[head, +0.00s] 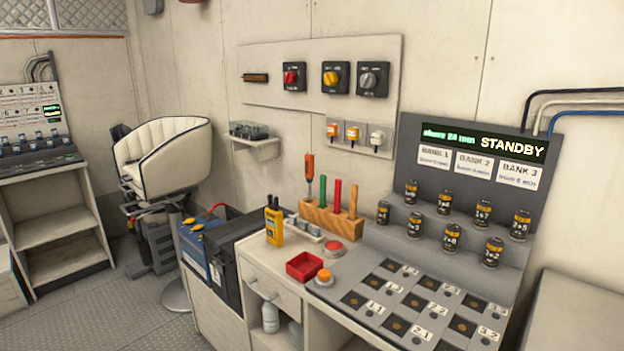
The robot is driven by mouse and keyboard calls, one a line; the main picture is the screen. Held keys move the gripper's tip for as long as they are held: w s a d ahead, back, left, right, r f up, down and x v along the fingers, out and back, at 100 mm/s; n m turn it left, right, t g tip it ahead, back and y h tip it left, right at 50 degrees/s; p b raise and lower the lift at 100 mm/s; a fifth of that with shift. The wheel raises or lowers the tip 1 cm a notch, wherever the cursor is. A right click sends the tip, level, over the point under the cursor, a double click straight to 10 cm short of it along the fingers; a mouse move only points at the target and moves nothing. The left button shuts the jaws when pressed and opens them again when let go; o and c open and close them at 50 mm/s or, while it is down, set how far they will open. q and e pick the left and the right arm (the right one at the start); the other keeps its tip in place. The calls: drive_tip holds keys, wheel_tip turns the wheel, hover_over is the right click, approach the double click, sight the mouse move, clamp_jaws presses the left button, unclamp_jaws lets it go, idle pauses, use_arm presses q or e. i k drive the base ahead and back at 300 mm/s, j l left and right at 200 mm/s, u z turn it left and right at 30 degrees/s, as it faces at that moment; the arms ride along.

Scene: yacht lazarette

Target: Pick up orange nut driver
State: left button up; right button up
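The orange nut driver (310,168) stands upright in a wooden tool block (318,219) on the white counter. Its orange handle is at the top and its dark shaft goes down into the block's left end. A green-handled tool, a red-handled tool and an orange-brown one stand to its right in the same block. Neither of my grippers shows in the head view.
A yellow handheld device (274,224) stands left of the block. A red tray (304,266), a red button (333,249) and an orange button (324,276) sit in front. The console (445,290) with several black cylinders is at right. Floor (130,305) is clear at left.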

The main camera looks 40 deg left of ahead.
sight(309, 159)
drive_tip(key=i+j+z, duration=0.1)
drive_tip(key=j, duration=0.8)
drive_tip(key=i+j, duration=0.1)
drive_tip(key=j, duration=0.75)
drive_tip(key=z, duration=0.05)
